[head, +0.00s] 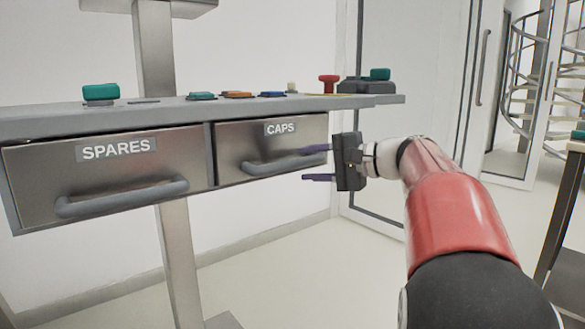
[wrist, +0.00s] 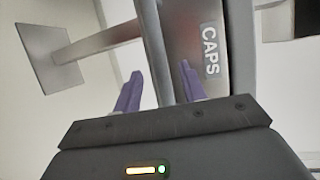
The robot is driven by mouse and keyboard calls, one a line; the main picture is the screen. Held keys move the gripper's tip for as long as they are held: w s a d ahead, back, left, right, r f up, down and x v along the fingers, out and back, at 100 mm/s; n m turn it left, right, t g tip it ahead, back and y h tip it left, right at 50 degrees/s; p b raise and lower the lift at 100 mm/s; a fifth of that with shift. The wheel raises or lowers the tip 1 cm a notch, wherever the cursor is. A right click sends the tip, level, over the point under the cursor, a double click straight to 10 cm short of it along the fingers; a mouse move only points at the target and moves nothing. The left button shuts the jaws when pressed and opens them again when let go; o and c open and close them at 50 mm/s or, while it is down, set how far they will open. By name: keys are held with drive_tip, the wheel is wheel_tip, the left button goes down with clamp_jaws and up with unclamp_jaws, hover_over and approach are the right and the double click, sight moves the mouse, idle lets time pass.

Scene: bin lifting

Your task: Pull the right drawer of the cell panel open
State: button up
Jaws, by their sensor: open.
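The right drawer (head: 232,142), labelled CAPS, looks shut under the panel top. It has a grey bar handle (head: 262,168) along its lower front. The drawer front also shows in the wrist view (wrist: 212,88), with its handle (wrist: 152,45) running between my two fingers. My gripper (head: 318,163) is open, its purple fingers pointing left at the right end of the handle. One finger appears above the handle level and one below. I cannot tell whether either finger touches the handle.
The left drawer (head: 110,170), labelled SPARES, looks shut beside it. The panel top (head: 200,107) carries several coloured buttons, a red knob (head: 329,84) and a dark box (head: 366,87). A metal post (head: 178,245) stands below the panel. The floor to the right of the drawers looks clear.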

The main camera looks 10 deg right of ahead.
sight(298, 164)
drive_tip(key=x, duration=0.5)
drive_tip(key=shift+s, duration=0.1)
clamp_jaws()
